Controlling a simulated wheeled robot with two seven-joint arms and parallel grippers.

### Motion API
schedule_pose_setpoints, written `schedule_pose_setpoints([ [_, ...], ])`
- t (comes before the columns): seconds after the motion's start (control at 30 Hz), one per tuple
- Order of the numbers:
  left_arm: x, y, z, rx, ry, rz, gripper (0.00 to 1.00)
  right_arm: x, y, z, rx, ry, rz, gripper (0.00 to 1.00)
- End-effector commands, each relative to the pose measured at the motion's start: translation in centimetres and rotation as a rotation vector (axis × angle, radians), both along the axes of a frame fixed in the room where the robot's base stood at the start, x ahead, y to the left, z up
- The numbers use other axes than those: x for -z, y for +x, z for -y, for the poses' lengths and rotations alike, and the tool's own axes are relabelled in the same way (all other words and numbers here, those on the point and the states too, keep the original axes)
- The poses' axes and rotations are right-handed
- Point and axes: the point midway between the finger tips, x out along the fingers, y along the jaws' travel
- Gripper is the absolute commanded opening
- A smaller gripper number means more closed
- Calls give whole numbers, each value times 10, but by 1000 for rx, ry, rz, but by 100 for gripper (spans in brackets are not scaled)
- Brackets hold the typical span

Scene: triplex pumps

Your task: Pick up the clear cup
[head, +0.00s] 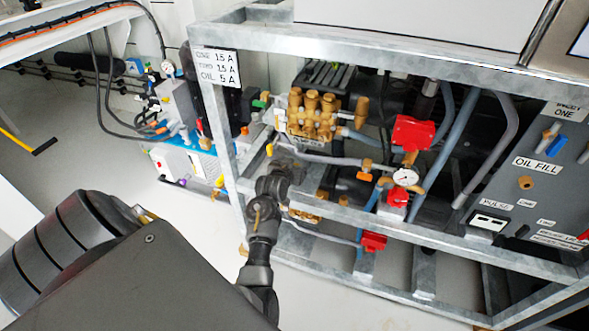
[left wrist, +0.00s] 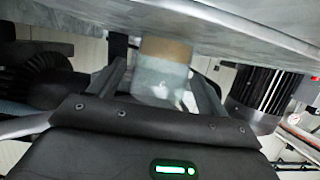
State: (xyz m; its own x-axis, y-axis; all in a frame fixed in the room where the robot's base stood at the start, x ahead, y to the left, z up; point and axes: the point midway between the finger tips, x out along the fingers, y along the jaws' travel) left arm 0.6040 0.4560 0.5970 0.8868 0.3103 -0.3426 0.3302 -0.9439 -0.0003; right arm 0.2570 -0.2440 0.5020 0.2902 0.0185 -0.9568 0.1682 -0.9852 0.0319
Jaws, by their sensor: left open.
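In the left wrist view, a pale, translucent cup-like thing (left wrist: 163,82) with a tan band along its top edge shows between my fingers. It looks like the clear cup, but the picture is blurred. My left gripper (left wrist: 160,88) is open, with one finger on either side of it. I cannot tell whether either finger touches it. In the head view, my left gripper (head: 280,170) reaches to the lower front of the metal frame, by the pump. I cannot make out the cup there. My right gripper is not in view.
The galvanised frame (head: 420,238) has bars close around my left gripper. A brass-headed pump (head: 313,115), hoses, red valves (head: 412,133) and a gauge (head: 405,177) sit behind it. A control panel (head: 540,175) stands at the right. The floor at the left is mostly clear.

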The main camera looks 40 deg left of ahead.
Motion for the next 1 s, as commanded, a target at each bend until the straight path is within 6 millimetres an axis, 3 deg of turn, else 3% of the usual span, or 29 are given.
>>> schedule_pose_setpoints([
  [0.3,2,5,-1,1,-1,-1,76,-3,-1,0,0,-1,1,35],
  [0.7,2,5,-1,1,-1,-1,25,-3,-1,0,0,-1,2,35],
  [1.0,1,5,-1,1,-1,-1,25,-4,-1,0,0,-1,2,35],
])
